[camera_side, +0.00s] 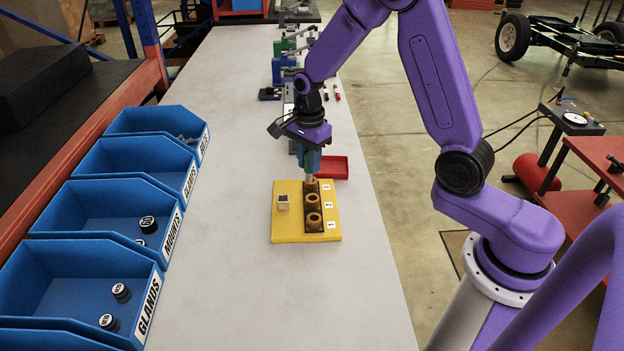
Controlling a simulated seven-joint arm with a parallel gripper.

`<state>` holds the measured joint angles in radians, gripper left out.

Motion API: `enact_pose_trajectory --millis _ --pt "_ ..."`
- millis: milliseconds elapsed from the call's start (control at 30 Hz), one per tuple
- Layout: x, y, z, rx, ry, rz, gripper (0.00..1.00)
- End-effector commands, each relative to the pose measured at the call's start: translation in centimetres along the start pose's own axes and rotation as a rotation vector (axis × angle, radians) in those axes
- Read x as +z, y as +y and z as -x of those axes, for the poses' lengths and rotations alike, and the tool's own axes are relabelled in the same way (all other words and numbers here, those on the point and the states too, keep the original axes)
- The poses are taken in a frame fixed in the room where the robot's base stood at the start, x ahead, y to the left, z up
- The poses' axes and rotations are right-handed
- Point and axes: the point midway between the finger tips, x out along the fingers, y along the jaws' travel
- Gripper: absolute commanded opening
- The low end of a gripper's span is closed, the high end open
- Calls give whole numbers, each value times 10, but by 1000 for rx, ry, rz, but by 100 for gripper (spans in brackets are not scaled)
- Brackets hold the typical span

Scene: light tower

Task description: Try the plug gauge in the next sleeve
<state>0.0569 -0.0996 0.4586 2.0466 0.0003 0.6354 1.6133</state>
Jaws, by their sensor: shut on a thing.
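A yellow board (286,228) lies on the grey bench and carries a dark strip with a row of brown ring-shaped sleeves. The near sleeve (314,220) and the middle sleeve (312,200) show open tops. My gripper (310,172) points down over the far end of the row, shut on the plug gauge (310,179), of which only a short pale grey length shows. The gauge's lower end is at the far sleeve (311,188), which is mostly hidden. I cannot tell whether the gauge is inside it or just above. Small white number labels sit beside the sleeves.
A small pale block (283,202) sits on the board's left part. A red tray (334,167) lies just behind the board, close to my gripper. Blue bins (95,248) line the left side. Green and blue fixtures (284,68) stand farther back. The bench in front is clear.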

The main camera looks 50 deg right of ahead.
Motion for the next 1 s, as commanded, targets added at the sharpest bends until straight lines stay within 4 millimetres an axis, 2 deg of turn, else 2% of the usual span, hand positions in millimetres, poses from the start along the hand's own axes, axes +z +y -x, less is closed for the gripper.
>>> enact_pose_trajectory --millis 100,300,733,1000 --pt "-24 -20 4 -1 0 -5 0" --pt "-44 -34 8 1 0 0 0" --pt "-45 -35 9 1 0 1 0" --pt "-45 -34 -8 4 0 1 0"
